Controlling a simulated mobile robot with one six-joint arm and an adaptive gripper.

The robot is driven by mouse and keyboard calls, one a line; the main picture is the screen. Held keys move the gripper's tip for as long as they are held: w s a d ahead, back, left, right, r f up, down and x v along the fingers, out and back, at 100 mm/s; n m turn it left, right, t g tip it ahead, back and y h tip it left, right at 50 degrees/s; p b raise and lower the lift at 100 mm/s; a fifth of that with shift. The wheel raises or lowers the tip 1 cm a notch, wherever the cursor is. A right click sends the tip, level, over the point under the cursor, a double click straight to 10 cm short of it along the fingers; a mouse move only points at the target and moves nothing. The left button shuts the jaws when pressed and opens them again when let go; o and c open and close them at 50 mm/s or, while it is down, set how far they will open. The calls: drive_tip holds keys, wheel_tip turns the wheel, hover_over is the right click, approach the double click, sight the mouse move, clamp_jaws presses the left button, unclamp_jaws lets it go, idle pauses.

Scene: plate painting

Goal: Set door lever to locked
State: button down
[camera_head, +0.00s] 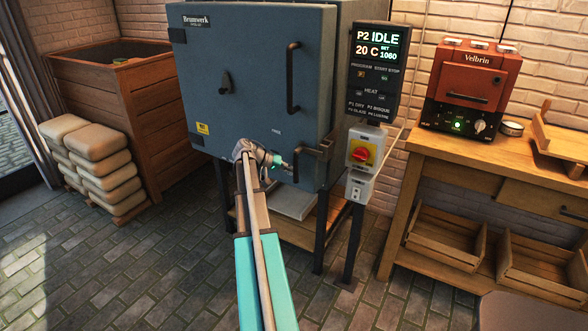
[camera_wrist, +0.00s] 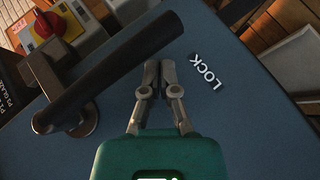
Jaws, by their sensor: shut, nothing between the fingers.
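The kiln door (camera_head: 245,105) is blue-grey and looks shut. Its dark lever (camera_head: 312,151) is at the door's lower right edge. In the wrist view the lever's long bar (camera_wrist: 110,72) runs diagonally from a pivot at lower left to upper right. A white LOCK label (camera_wrist: 207,72) is on the door to the right of the bar. My gripper (camera_head: 286,164) is beside the lever in the head view. In the wrist view my gripper's fingertips (camera_wrist: 159,68) are together and empty, between bar and label. I cannot tell whether they touch the bar.
A red-and-yellow switch (camera_head: 361,153) is on a box right of the kiln, below the control panel (camera_head: 375,68) reading IDLE. A vertical door handle (camera_head: 292,78) is above the lever. A workbench (camera_head: 480,160) with a red device stands right. Stacked bags (camera_head: 95,160) are at left.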

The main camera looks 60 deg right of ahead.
drive_tip(key=w+a, duration=0.3)
drive_tip(key=w, duration=0.9)
drive_tip(key=shift+w+a, duration=0.3)
drive_tip(key=shift+a, duration=0.05)
idle(0.4)
